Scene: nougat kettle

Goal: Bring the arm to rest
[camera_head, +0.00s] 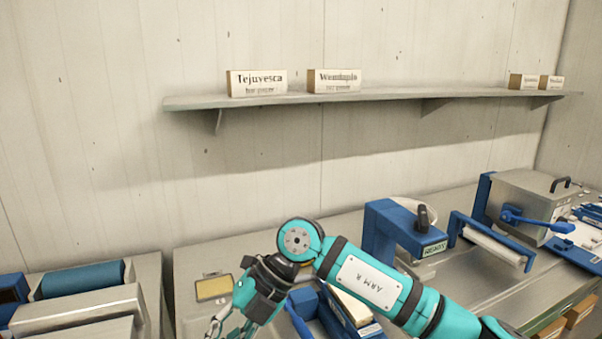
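My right arm (371,283), teal and black with the label "ARM R", reaches in from the lower right and bends at a round teal joint. My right gripper (228,325) hangs from its black wrist and points down and left over the metal counter. The bottom edge of the picture cuts off its fingertips, so I cannot tell whether it is open or shut or holds anything. My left arm and gripper are not in view.
A wall shelf (400,96) carries small labelled boxes, including "Tejuvesca" (257,83). A blue machine marked "READY" (385,225) stands behind my arm. A blue roller frame (490,240) and a metal box (530,195) stand right. A blue roll (83,279) sits left.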

